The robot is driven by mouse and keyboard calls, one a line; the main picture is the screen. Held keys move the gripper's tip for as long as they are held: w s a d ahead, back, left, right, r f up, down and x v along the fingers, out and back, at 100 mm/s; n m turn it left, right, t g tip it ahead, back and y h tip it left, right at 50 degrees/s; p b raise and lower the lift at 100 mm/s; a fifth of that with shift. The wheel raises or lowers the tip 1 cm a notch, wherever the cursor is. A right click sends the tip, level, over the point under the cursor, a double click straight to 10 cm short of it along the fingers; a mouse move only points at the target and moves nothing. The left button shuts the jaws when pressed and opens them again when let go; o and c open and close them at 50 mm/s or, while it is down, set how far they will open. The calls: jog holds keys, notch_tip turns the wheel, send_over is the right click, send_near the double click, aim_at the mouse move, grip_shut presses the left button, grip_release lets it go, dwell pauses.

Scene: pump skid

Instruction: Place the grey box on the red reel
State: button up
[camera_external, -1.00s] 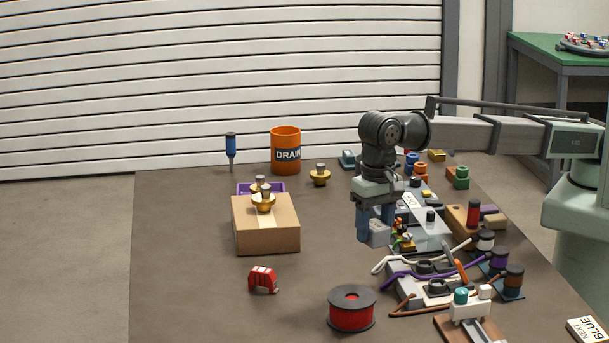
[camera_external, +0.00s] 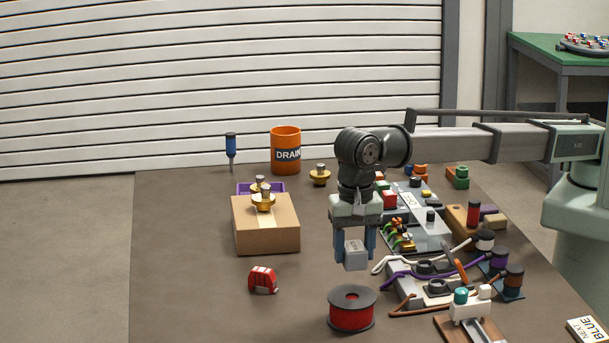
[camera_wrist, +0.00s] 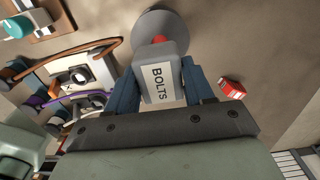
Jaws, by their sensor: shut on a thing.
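The grey box (camera_external: 356,255) is held between the blue-grey fingers of my gripper (camera_external: 355,246), which is shut on it above the table. In the wrist view the grey box (camera_wrist: 159,78) shows a white label reading BOLTS, and my gripper's fingers (camera_wrist: 160,88) press on both its sides. The red reel (camera_external: 351,313) stands on the table with dark flanges, in front of and below the box in the outside view. In the wrist view the reel (camera_wrist: 157,22) lies beyond the box, which partly hides it. The box and the reel are apart.
Cables and the pump skid parts (camera_external: 432,285) crowd the right.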

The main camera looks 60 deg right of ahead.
aim_at(354, 246)
jog(key=shift+f, duration=3.5)
jog(key=shift+f, duration=0.15)
jog(key=o, duration=1.1)
jog(key=shift+o, duration=0.2)
notch_tip(354, 246, up, 12)
jog(key=shift+r, duration=0.2)
